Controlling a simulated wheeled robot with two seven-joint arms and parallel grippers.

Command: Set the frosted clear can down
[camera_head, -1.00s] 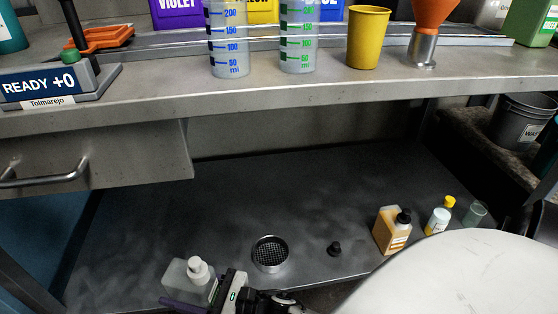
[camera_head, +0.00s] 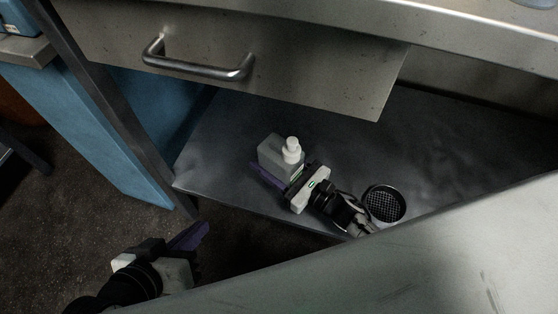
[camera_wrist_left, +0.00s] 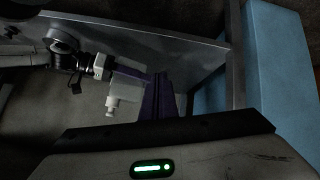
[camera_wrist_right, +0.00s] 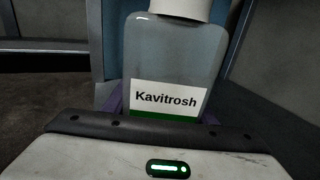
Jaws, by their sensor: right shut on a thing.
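The frosted clear can (camera_head: 270,152) has a white cap and a label reading "Kavitrosh" in the right wrist view (camera_wrist_right: 170,70). It is near the front left corner of the dark lower shelf (camera_head: 235,120). My right gripper (camera_head: 279,172) is shut on it, with a purple finger along its near side. The can looks upright; I cannot tell whether its base touches the shelf. My left gripper (camera_head: 192,240) is empty, its purple fingers together, out in front of the shelf's left corner. The left wrist view also shows the can (camera_wrist_left: 125,92).
A round mesh-bottomed cup (camera_head: 385,204) stands on the shelf right of my right gripper. A steel drawer (camera_head: 320,65) with a bar handle (camera_head: 200,72) hangs above. A table leg (camera_head: 110,110) and a blue panel (camera_head: 100,140) are at the left. The shelf behind the can is clear.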

